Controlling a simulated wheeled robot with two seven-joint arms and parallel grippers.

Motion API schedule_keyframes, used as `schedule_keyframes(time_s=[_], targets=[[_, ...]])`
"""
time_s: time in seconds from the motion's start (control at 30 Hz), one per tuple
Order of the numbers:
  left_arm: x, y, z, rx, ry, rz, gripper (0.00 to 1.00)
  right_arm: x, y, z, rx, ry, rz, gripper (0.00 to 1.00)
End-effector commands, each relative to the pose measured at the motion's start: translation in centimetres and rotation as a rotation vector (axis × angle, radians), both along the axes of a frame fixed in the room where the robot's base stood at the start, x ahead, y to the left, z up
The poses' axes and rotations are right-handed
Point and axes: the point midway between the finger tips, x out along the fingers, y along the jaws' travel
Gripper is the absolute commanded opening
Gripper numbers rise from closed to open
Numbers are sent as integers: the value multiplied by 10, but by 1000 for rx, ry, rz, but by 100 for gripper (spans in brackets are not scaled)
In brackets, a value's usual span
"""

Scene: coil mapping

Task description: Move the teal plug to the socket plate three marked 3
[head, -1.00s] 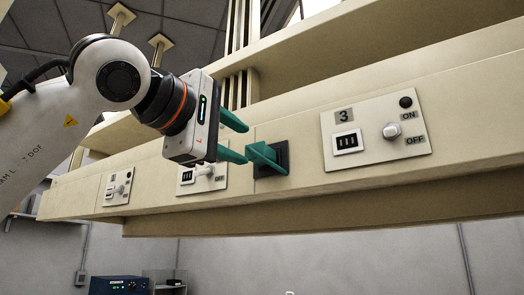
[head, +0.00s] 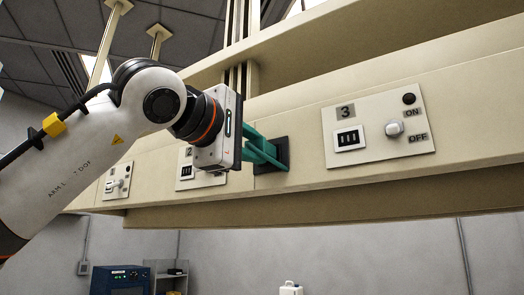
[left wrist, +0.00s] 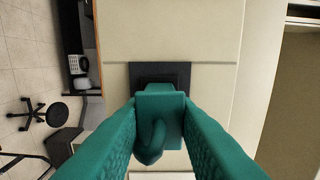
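The teal plug (head: 272,154) sits on a black square mount (head: 284,153) on the cream panel, between the plates marked 2 and 3. My left gripper (head: 258,148) is at the plug, its teal fingers on either side of it and apparently shut on it. In the left wrist view the plug (left wrist: 160,103) fills the gap between the fingertips, with the black mount (left wrist: 165,70) behind. Socket plate three (head: 375,112) is to the right. My right gripper is not in view.
Plate 2 (head: 187,157) is partly hidden behind my left gripper. Another plate (head: 117,184) is further left. A cream ledge (head: 390,50) overhangs the panel above. The panel face between the black mount and plate three is clear.

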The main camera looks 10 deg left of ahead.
Motion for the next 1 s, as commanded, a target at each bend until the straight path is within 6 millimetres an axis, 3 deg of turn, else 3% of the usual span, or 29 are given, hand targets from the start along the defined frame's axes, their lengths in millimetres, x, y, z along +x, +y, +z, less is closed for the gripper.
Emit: schedule_keyframes(time_s=[0.03, 0.17, 0.2, 1.0], targets=[[0, 0, 0, 0, 0, 0, 24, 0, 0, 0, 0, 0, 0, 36], [0, 0, 0, 0, 0, 0, 3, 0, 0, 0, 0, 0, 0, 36], [0, 0, 0, 0, 0, 0, 2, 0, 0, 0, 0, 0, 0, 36], [-16, 6, -1, 0, 1, 0, 2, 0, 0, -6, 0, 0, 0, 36]])
